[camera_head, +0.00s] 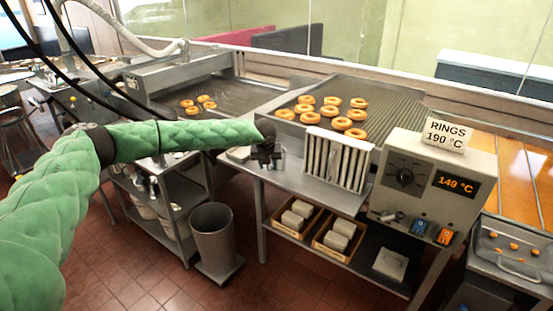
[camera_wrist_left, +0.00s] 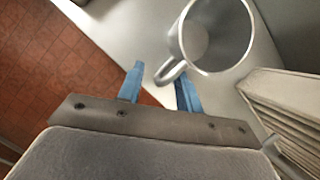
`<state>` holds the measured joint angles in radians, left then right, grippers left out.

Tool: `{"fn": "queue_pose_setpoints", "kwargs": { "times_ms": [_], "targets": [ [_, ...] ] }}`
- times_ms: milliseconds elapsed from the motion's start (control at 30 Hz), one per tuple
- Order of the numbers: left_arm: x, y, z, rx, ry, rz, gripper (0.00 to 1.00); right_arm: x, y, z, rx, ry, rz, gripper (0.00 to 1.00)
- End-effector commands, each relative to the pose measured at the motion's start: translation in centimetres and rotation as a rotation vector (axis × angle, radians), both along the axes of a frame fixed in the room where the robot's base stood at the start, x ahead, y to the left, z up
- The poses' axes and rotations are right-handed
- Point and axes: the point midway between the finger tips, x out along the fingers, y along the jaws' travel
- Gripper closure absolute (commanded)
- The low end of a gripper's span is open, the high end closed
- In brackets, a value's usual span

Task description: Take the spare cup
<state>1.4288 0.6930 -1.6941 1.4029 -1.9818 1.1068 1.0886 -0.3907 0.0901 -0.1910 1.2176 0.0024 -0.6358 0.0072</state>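A grey metal cup (camera_wrist_left: 217,36) with a loop handle stands on the steel table, seen from above in the left wrist view. Its handle points down-left towards my left gripper (camera_wrist_left: 160,88). The two blue fingers are apart, and the end of the handle shows between and just beyond their tips. I cannot tell whether either finger touches it. In the head view my left gripper (camera_head: 266,157) hangs over the left part of the table, and I cannot make out the cup there; the gripper or arm probably covers it. My right gripper is not in view.
A white ribbed rack (camera_head: 336,160) stands right of the gripper, close to the cup. Beyond lies a draining grid with several rings (camera_head: 349,124). A control box (camera_head: 433,178) reading 149 °C stands further right. A grey bin (camera_head: 213,238) is on the floor below.

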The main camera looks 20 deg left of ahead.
Motion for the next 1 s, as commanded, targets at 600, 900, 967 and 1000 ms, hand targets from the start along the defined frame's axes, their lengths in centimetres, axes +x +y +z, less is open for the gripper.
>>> {"fn": "queue_pose_setpoints", "kwargs": {
  "times_ms": [600,900,967,1000],
  "targets": [
    [0.17,0.01,-0.44,0.0,0.0,0.0,1.0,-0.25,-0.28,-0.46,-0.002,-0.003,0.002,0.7],
    [0.17,0.01,-0.44,0.0,0.0,0.0,1.0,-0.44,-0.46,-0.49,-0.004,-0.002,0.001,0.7],
    [0.17,0.02,-0.43,0.0,0.0,0.0,1.0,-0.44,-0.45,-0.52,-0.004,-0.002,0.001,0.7],
    [0.17,0.02,-0.38,0.0,0.0,0.0,1.0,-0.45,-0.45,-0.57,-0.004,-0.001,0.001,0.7]
  ]
}}
